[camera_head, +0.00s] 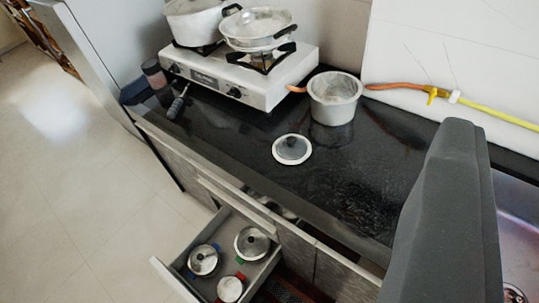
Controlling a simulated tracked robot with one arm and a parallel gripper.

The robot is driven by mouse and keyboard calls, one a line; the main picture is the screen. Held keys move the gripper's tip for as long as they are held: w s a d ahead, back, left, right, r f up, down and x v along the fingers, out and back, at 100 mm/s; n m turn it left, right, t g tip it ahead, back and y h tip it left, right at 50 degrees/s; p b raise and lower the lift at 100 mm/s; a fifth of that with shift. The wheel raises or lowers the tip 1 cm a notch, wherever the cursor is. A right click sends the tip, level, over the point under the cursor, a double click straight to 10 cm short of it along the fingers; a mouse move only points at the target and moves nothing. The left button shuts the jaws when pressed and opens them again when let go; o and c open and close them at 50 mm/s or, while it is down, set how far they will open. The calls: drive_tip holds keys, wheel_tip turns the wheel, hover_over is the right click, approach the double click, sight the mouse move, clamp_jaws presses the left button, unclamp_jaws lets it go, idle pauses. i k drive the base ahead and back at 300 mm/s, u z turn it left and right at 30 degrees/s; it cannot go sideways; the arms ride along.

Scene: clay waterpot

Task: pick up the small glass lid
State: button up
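A small round lid (277,152) lies flat on the black countertop, with a pale rim, a darker glassy middle and a dark knob on top. It is in front of the white pot and the stove, with bare counter around it. A large dark grey part of my own body (440,215) stands at the right of the view, apart from the lid. No fingertips of my gripper can be made out.
A white pot (335,108) stands behind the lid. Below, an open drawer (176,281) holds several lidded items. A sink (515,230) is at right. The counter right of the lid is clear.

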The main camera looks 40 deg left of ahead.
sight(289, 149)
drive_tip(key=z, duration=0.15)
drive_tip(key=i, duration=0.9)
drive_tip(key=u, duration=0.05)
